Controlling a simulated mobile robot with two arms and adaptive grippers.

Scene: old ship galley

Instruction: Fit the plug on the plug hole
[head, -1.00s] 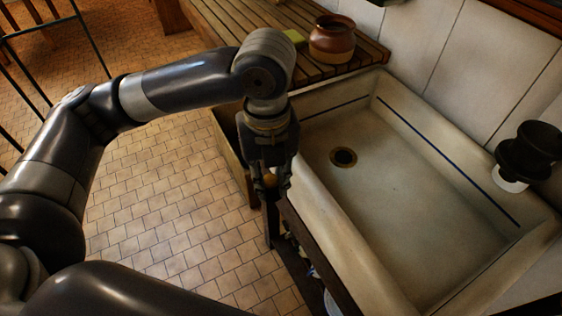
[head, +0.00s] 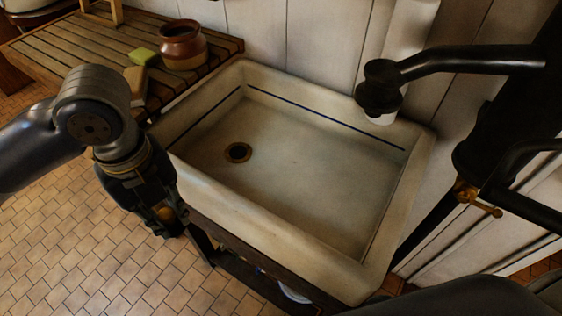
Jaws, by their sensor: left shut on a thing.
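The plug hole (head: 238,152) is a dark round opening with a brass rim in the floor of the pale stone sink (head: 300,170), towards its left end. Nothing covers it. My left gripper (head: 168,222) points down outside the sink, just beyond its front left edge and over the tiled floor. It is shut on a small orange-brown thing, likely the plug (head: 167,214), which is mostly hidden by the fingers. The plug is apart from the hole, to its lower left. My right gripper is not in view.
A slatted wooden counter (head: 90,45) adjoins the sink at the left, with a brown pot (head: 183,45), a yellow-green sponge (head: 143,56) and a tan block (head: 136,86). A black spout (head: 380,88) reaches over the sink's back right. The sink basin is empty.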

